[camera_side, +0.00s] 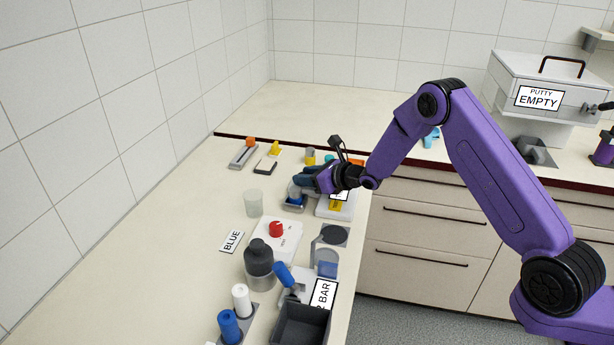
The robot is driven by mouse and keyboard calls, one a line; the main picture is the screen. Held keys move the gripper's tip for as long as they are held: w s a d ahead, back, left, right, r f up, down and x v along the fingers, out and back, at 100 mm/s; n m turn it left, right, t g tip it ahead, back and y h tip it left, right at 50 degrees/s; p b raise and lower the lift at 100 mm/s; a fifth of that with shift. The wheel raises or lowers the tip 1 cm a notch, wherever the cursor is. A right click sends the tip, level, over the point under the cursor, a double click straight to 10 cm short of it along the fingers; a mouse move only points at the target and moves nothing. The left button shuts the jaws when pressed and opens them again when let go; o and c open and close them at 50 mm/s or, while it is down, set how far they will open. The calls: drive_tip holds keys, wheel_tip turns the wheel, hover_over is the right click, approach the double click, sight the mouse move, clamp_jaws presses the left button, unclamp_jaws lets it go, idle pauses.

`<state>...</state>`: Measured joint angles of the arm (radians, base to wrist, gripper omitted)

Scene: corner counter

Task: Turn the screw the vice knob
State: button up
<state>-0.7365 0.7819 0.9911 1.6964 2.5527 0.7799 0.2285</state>
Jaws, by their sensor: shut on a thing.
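My purple gripper (303,180) reaches in from the right, low over the middle of the counter. Its dark fingers are shut on a small grey-blue piece (294,190) above a low blue-based fixture (294,205). The fingers and wrist hide most of this contact. I cannot tell for certain whether the piece is the vice knob. A white block with a partly covered label and a yellow part (335,206) stands just right of the fixture, below my wrist.
A labelled lever fixture (286,277) and dark bin (301,325) are nearer. Small items line the back. The left strip of counter is mostly clear.

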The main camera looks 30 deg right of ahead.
drive_tip(key=n+g+y, duration=0.1)
drive_tip(key=n+y, duration=0.2)
drive_tip(key=shift+w+d+g+y, duration=0.15)
drive_tip(key=shift+d+g+y, duration=0.15)
drive_tip(key=shift+d+g, duration=0.1)
drive_tip(key=shift+w+n+g+y, duration=0.1)
drive_tip(key=shift+n+g+y, duration=1.2)
drive_tip(key=shift+n+g, duration=0.45)
drive_tip(key=shift+n, duration=0.25)
drive_tip(key=o, duration=1)
drive_tip(key=shift+o, duration=0.2)
drive_tip(key=v, duration=1.7)
drive_tip(key=shift+d, duration=0.25)
